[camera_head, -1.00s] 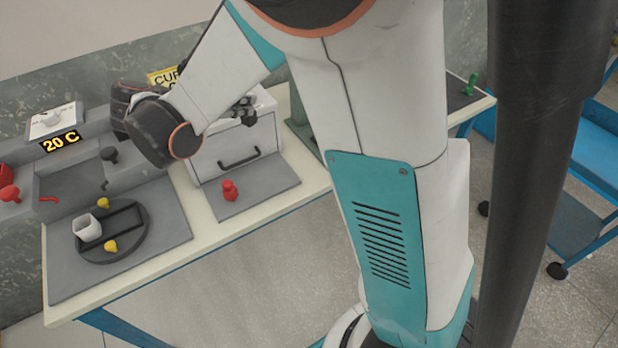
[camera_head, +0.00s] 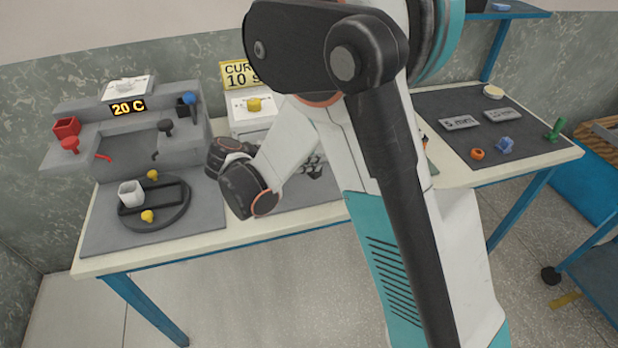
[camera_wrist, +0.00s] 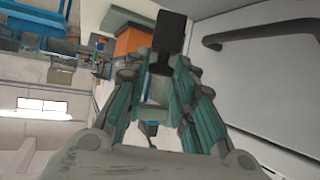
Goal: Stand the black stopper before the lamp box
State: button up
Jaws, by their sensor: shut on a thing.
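My gripper (camera_head: 314,169) is in front of the lamp box, mostly hidden behind my own arm in the head view. In the wrist view, my gripper (camera_wrist: 166,64) is shut on the black stopper (camera_wrist: 171,32), a dark piece with a squarish head. The stopper is not distinguishable in the head view. The lamp box (camera_head: 252,124) is a white box with a yellow knob and a yellow sign on top; my arm covers much of its front. Its pale face and dark handle (camera_wrist: 262,36) are close on the right in the wrist view.
A grey bath unit (camera_head: 125,140) stands at left, with a round dark rack (camera_head: 180,215) holding a white cup and yellow stoppers before it. A dark mat (camera_head: 450,105) with small parts lies at right. The grey mat before the lamp box is largely hidden.

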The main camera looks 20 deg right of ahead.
aim_at(310, 173)
jog(key=shift+f+b, duration=0.9)
jog(key=shift+f, duration=1.5)
jog(key=shift+f, duration=0.1)
jog(key=o, duration=1)
jog(key=shift+c, duration=0.2)
jog(key=shift+a+r, duration=0.1)
jog(key=shift+r, duration=0.1)
jog(key=p+v, duration=0.4)
jog(key=v, duration=0.7)
jog(key=shift+s+a+p, duration=0.2)
jog(key=shift+a+p, duration=0.1)
jog(key=shift+a, duration=0.05)
jog(key=shift+r, duration=0.15)
